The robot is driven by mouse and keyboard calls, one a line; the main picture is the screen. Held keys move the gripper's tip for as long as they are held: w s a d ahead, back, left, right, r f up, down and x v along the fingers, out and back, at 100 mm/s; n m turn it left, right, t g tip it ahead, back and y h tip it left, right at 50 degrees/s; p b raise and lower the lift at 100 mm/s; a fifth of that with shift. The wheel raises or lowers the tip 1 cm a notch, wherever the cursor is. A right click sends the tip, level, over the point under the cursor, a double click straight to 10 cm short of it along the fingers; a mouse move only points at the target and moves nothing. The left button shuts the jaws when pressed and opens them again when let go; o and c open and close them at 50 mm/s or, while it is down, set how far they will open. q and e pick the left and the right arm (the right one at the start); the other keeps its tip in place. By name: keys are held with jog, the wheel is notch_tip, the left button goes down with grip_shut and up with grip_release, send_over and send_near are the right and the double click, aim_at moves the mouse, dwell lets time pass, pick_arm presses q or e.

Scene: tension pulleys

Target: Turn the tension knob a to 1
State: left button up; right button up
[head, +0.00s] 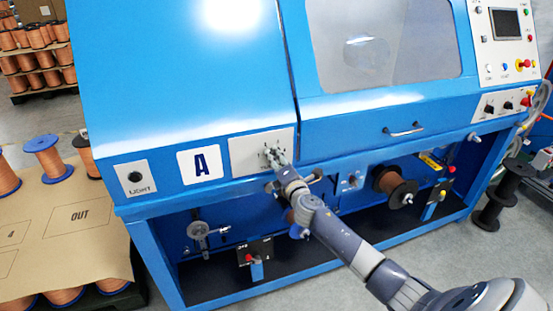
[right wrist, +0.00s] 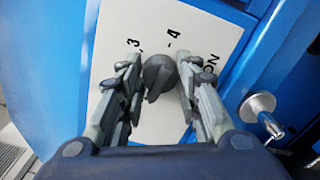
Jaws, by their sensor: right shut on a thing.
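The tension knob is a dark grey knob (right wrist: 158,76) on a white dial plate (head: 241,150) beside the large letter A on the blue machine. In the right wrist view it sits between the two fingers of my right gripper (right wrist: 157,88), which is shut on it. The numbers 3 and 4 show on the plate (right wrist: 122,22) above the knob; the 1 is not seen. I cannot tell which number the knob points to. In the head view my right gripper (head: 274,156) covers most of the knob. My left gripper is not in view.
A metal handle post (right wrist: 258,106) stands out close to the right of the gripper. A LIGHT switch plate (head: 135,178) is at the left. A copper spool (head: 389,182) and a lower control box (head: 255,258) sit below. A door handle (head: 404,130) juts out at right.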

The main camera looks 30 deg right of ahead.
jog(key=shift+n, duration=0.7)
jog(key=o, duration=1.1)
jog(key=shift+s, duration=0.1)
jog(key=v, duration=1.2)
